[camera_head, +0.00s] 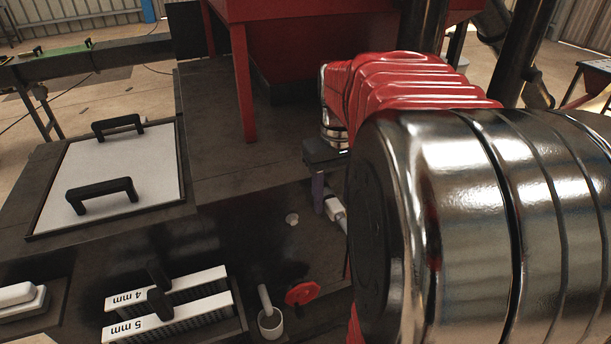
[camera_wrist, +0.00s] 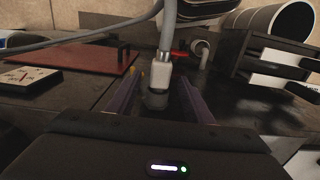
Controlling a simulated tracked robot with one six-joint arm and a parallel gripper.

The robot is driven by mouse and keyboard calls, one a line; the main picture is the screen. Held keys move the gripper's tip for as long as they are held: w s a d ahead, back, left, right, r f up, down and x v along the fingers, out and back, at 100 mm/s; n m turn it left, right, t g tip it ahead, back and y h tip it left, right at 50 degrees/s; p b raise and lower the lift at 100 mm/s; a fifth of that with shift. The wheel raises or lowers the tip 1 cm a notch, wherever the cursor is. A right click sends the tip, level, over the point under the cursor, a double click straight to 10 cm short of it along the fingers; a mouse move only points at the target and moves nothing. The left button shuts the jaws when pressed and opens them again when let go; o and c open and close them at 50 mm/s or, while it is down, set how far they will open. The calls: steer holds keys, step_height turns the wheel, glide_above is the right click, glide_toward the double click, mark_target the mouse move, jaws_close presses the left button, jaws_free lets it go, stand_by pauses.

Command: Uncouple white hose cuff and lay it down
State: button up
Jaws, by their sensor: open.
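The white hose cuff (camera_wrist: 157,78) stands upright in the wrist view, with a grey hose (camera_wrist: 167,32) rising from its top. Below it is a greyish round fitting (camera_wrist: 157,98); whether the cuff is still locked on it I cannot tell. My gripper (camera_wrist: 158,86) is open, with one purple finger on each side of the cuff and visible gaps to both. In the head view my gripper (camera_head: 318,192) points down, and a white piece that looks like the cuff (camera_head: 336,208) shows beside a purple finger. My arm hides what lies to the right.
A red handwheel (camera_head: 302,293) and a cup (camera_head: 270,323) with a rod in it are near the front. Plate racks marked 4 mm and 5 mm (camera_head: 168,302) stand left of them. A white panel with black handles (camera_head: 110,175) lies farther left. A red frame (camera_head: 243,85) stands behind.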

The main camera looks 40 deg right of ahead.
jaws_close()
stand_by(0.9)
